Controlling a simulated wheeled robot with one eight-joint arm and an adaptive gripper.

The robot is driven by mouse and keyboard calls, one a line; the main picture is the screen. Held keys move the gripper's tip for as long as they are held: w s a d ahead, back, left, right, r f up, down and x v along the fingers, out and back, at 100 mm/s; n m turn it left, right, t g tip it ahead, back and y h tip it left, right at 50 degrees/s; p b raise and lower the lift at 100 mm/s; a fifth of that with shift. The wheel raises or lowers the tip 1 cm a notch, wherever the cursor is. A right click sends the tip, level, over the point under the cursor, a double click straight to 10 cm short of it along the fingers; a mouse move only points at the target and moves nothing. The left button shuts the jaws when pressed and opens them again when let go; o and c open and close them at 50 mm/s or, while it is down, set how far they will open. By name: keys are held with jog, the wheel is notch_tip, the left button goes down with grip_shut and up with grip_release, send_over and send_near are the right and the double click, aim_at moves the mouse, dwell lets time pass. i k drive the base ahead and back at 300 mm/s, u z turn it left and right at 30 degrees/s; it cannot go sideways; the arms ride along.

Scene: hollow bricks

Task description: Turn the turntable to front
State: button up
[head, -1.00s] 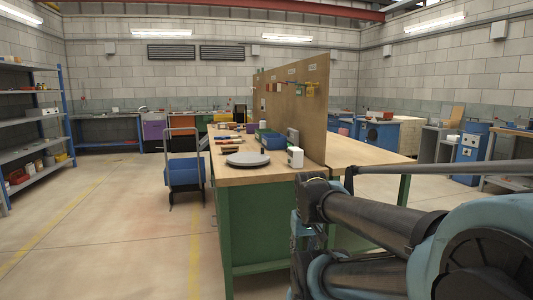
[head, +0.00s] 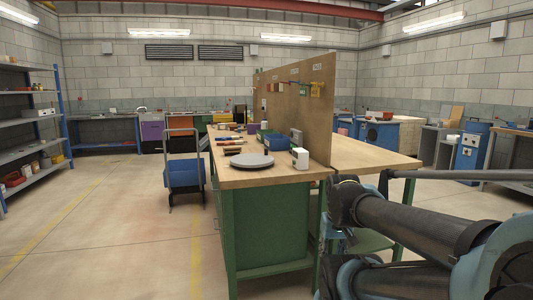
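A round grey disc, which looks like the turntable (head: 251,160), lies flat on the wooden top of the green workbench (head: 270,178), near its front end. I cannot make out any mark on it that tells which way it faces. A white box-shaped object (head: 300,158) stands to its right. My arm fills the lower right of the head view, to the right of the bench and apart from the disc. My gripper does not show in this view.
A brown pegboard panel (head: 297,100) stands along the bench behind the disc. Blue bins (head: 273,141) and hand tools lie farther back. A blue trolley (head: 184,172) stands left of the bench. The floor at left is open, with shelving (head: 30,125) beyond.

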aim_at(251, 160)
jog(key=i, duration=0.85)
